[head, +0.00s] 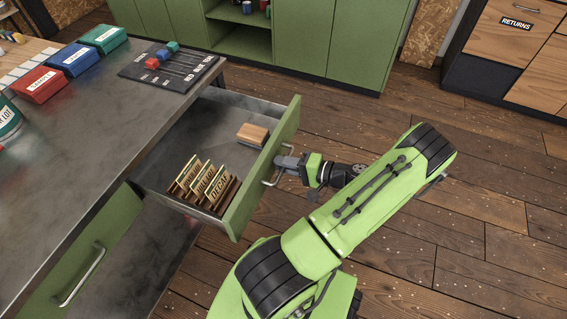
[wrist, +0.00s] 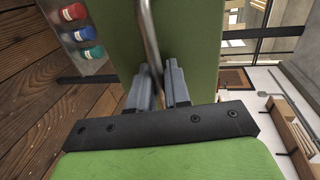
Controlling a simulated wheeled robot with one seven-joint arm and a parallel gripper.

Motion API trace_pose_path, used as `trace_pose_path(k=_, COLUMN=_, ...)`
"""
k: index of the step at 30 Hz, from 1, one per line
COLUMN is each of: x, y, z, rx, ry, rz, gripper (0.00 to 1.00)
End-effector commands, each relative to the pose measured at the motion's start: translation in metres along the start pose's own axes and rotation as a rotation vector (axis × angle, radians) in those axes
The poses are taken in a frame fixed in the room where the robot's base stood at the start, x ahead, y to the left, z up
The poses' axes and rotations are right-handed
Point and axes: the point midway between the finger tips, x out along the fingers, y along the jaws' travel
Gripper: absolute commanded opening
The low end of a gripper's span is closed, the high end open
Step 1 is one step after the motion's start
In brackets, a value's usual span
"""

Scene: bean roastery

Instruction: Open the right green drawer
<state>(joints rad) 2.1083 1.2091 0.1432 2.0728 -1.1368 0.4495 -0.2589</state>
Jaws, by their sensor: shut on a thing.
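The green drawer (head: 263,172) stands pulled well out from under the grey worktop in the head view, its inside in plain sight. My gripper (head: 281,164) is at the drawer's front, shut on its metal bar handle (head: 268,180). In the wrist view, the fingers of my gripper (wrist: 164,88) close around the handle (wrist: 150,40) in front of the green drawer face (wrist: 190,40). Inside the drawer are several wooden label cards (head: 205,185) in a row and a wooden block (head: 253,135).
A second green drawer (head: 105,240) with a bar handle is at the lower left, shut. Red (head: 40,84), blue (head: 75,58) and green (head: 103,38) boxes and a dark board (head: 170,66) are on the worktop. The wooden floor (head: 470,220) at right is clear.

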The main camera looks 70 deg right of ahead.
Motion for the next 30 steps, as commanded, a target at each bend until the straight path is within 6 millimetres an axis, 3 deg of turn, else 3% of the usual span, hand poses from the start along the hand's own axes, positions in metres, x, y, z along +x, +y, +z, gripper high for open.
trace_pose_path(k=1, x=0.000, y=0.000, z=0.001, rx=0.001, ry=-0.002, rz=0.000, gripper=0.00)
trace_pose_path(k=2, x=0.000, y=0.000, z=0.001, rx=0.001, ry=-0.002, rz=0.000, gripper=0.20)
trace_pose_path(k=4, x=0.001, y=0.000, z=0.000, rx=0.001, ry=-0.002, rz=0.000, gripper=0.30)
trace_pose_path(k=17, x=-0.003, y=0.000, z=0.000, rx=0.001, ry=0.001, rz=0.001, gripper=0.30)
trace_pose_path(k=20, x=-0.019, y=-0.001, z=-0.001, rx=0.001, ry=0.005, rz=0.002, gripper=0.30)
trace_pose_path(k=30, x=-0.114, y=-0.001, z=-0.001, rx=-0.001, ry=0.006, rz=0.003, gripper=0.30)
